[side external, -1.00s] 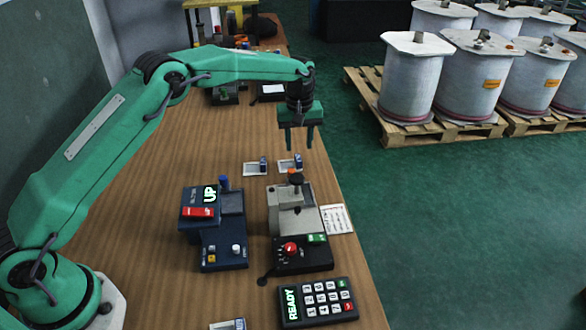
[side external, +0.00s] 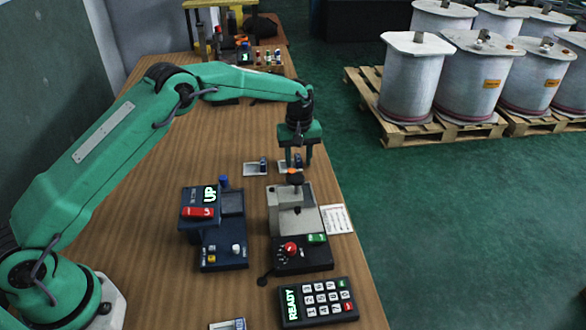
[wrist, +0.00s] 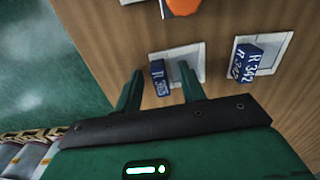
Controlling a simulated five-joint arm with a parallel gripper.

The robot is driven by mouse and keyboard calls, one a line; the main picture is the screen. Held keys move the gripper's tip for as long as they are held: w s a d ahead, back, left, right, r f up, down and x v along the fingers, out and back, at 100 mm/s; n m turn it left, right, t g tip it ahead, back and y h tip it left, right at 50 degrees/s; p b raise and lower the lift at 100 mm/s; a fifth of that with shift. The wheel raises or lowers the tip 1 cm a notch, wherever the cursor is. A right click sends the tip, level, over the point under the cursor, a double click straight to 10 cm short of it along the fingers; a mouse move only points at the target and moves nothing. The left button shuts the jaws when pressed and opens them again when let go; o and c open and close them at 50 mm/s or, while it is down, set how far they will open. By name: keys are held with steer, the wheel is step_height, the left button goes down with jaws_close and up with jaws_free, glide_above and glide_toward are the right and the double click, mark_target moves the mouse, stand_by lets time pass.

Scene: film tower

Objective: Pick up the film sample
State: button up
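Two small blue blocks stand on white square trays on the wooden bench. One block, marked R 365 or similar (wrist: 158,78), is on its tray (wrist: 187,56) just beyond my fingertips in the wrist view. The other block, marked R 342 (wrist: 244,62), is on a tray (wrist: 271,54) to the right. In the side view the R 342 block (side external: 263,165) shows on the left tray. My gripper (side external: 295,168) is open above the right tray, its fingers partly hiding that block. In the wrist view the gripper (wrist: 160,70) is empty, with fingers apart. I cannot tell which block is the film sample.
A grey device with an orange knob (side external: 294,172) stands close in front of the gripper. A blue device reading UP (side external: 209,225) is to its left, and a keypad reading READY (side external: 319,302) is nearer. Another small tray (side external: 222,325) is at the bottom edge.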

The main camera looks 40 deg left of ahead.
mark_target(299, 158)
stand_by(0.3)
jaws_close()
steer(key=shift+r, duration=0.15)
steer(key=shift+r, duration=0.45)
step_height(299, 158, up, 3)
steer(key=s+d+r, duration=0.7)
steer(key=d, duration=0.2)
steer(key=shift+d, duration=0.2)
steer(key=shift+f, duration=0.15)
